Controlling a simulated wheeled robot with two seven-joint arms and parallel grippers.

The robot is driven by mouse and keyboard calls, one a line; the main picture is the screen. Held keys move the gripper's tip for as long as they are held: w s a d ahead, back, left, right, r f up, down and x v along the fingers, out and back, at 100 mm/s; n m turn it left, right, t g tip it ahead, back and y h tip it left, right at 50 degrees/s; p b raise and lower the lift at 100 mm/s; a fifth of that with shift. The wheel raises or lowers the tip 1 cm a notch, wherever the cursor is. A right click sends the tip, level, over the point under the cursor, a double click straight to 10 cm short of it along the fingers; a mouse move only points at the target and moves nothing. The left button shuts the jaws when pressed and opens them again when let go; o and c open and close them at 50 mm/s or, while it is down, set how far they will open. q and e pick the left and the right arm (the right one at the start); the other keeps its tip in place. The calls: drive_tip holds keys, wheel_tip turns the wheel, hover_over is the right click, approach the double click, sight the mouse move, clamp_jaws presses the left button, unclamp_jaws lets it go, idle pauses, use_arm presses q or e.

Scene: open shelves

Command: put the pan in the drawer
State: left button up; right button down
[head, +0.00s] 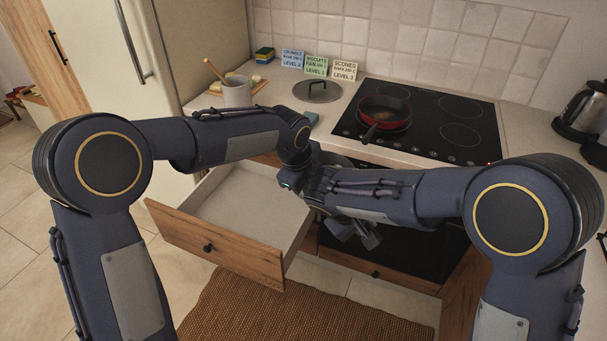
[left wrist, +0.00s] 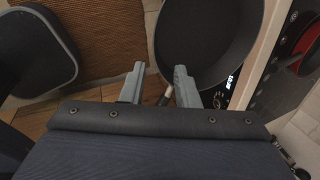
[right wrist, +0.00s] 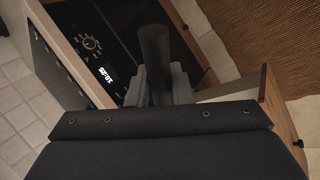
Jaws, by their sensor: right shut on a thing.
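The dark grey pan (left wrist: 205,40) fills the upper middle of the left wrist view. In the right wrist view its dark handle (right wrist: 155,50) stands between the fingers of my right gripper (right wrist: 157,92), which is shut on it. In the head view my right gripper (head: 364,235) is below the forearm, in front of the oven; the pan is mostly hidden by my arms. My left gripper (left wrist: 158,85) has its fingers apart, close to the pan's rim; it is hidden in the head view. The drawer (head: 222,247) is pulled open at the left, with its visible interior empty.
A red pan (head: 384,112) sits on the black hob (head: 430,105). A lid (head: 317,90), a mug (head: 237,92) and cards stand on the counter. A brown rug (head: 250,310) lies on the floor. A closed lower drawer front (head: 345,262) is below the oven.

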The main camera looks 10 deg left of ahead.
use_arm(q)
drive_tip(key=x, duration=0.8)
drive_tip(key=shift+s+a, duration=0.1)
clamp_jaws()
drive_tip(key=shift+r, duration=0.1)
use_arm(e)
drive_tip(key=c, duration=1.2)
unclamp_jaws()
drive_tip(key=shift+a+r, duration=0.1)
